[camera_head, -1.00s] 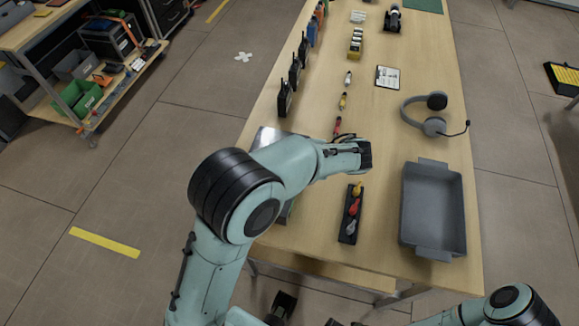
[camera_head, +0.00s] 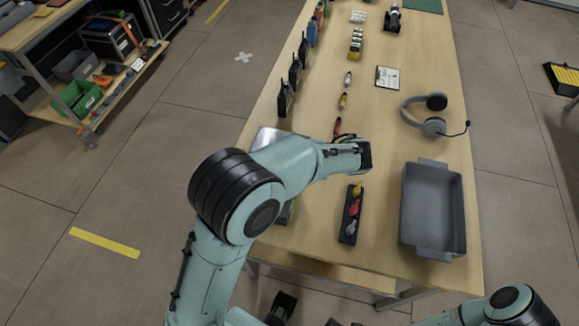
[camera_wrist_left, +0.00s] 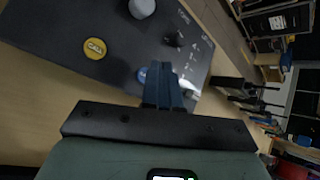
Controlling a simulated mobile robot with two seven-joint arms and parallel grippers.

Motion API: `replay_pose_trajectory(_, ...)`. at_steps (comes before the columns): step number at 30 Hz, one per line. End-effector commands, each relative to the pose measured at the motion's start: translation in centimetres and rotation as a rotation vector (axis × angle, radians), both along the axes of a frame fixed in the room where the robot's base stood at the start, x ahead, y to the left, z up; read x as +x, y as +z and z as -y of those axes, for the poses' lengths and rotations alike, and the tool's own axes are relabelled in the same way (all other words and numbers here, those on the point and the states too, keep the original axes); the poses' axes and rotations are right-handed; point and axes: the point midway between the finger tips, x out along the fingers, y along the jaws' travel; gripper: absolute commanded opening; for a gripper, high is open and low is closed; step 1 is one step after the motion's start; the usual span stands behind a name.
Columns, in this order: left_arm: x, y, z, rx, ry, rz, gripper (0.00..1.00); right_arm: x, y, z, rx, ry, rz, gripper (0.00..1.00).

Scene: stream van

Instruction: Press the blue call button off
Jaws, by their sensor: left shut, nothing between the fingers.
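A dark control panel (camera_wrist_left: 60,22) fills the upper left of the left wrist view; part of it shows beside my arm in the head view (camera_head: 268,136). A blue button (camera_wrist_left: 142,75) on it is partly hidden by my left fingers. My left gripper (camera_wrist_left: 162,82) is shut and empty, its tips over or against the panel beside the blue button; I cannot tell if they touch it. A yellow button (camera_wrist_left: 95,48) marked CALL sits farther left. My left arm hides the left gripper in the head view.
The panel also carries a grey knob (camera_wrist_left: 142,8) and a black knob (camera_wrist_left: 174,39). On the table stand a grey bin (camera_head: 432,210), a black tray with coloured pieces (camera_head: 346,228), a headset (camera_head: 433,126) and several radios (camera_head: 285,98). Bare tabletop lies between bin and tray.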

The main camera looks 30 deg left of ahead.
Motion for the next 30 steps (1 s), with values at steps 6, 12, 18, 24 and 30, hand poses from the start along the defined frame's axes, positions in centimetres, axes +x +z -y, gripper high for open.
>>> replay_pose_trajectory(6, 0.0, 0.0, 0.0, 0.0, 0.0, 0.0, 0.0, -0.01, 0.0, 0.0, 0.0, 0.0, 0.0, 0.43)
replay_pose_trajectory(12, 0.0, 0.0, 0.0, 0.0, 0.0, 0.0, 0.0, 0.0, 0.0, 0.0, 0.0, 0.0, 0.0, 0.43)
replay_pose_trajectory(18, -0.01, -0.15, -0.01, 0.0, 0.0, 0.0, 0.0, -0.02, -0.05, 0.0, 0.0, 0.0, 0.0, 0.43)
replay_pose_trajectory(24, -0.01, -0.86, -0.02, 0.001, 0.001, 0.0, 0.0, -0.08, -0.28, 0.0, 0.0, 0.0, -0.001, 0.43)
replay_pose_trajectory(30, 0.0, -0.92, 0.0, 0.0, 0.0, 0.0, 0.0, -0.08, -0.28, 0.0, 0.0, 0.0, -0.001, 0.43)
